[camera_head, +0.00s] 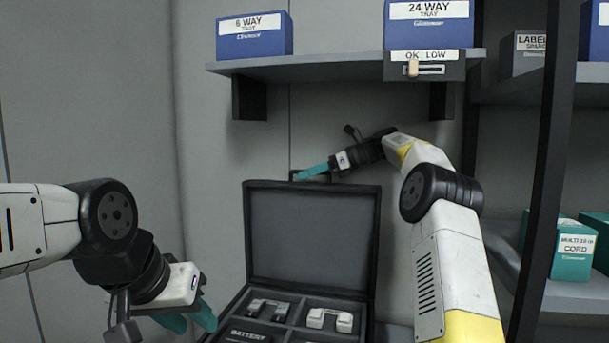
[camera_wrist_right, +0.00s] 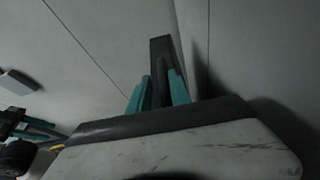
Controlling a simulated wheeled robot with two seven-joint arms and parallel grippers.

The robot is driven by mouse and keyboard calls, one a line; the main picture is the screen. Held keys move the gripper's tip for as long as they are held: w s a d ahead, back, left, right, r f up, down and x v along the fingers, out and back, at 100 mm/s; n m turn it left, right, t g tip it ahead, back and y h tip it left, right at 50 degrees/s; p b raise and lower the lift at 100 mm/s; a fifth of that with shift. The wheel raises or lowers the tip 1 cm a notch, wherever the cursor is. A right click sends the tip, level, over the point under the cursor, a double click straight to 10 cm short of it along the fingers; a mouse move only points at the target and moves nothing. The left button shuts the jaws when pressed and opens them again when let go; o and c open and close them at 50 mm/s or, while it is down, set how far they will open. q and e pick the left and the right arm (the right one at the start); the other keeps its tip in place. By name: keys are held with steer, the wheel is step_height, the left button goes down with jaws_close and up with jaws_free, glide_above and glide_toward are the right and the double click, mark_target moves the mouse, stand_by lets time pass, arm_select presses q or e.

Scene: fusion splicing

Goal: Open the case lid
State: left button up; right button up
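The dark case (camera_head: 228,309) is open, its lid (camera_head: 312,235) standing roughly upright at the back. My right gripper (camera_head: 302,175) is at the top edge of the lid, by its handle (camera_head: 322,178). In the right wrist view its teal fingers (camera_wrist_right: 160,92) lie on both sides of a dark bar (camera_wrist_right: 160,50), which fills the gap between them. Whether this bar is the handle or the lid's edge is hard to tell. My left gripper (camera_head: 193,320) is left of the case, fingers apart and apparently empty, close to the case's left side.
The case holds pale and grey devices (camera_head: 330,319) in compartments, one labelled battery. A wall shelf (camera_head: 330,66) with blue tray boxes (camera_head: 254,36) hangs above the lid. A rack with teal cord boxes (camera_head: 572,250) stands at the right.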

mark_target(334, 185)
steer(key=v, duration=0.7)
steer(key=shift+s+d, duration=0.1)
steer(key=shift+d, duration=0.3)
steer(key=shift+r, duration=0.1)
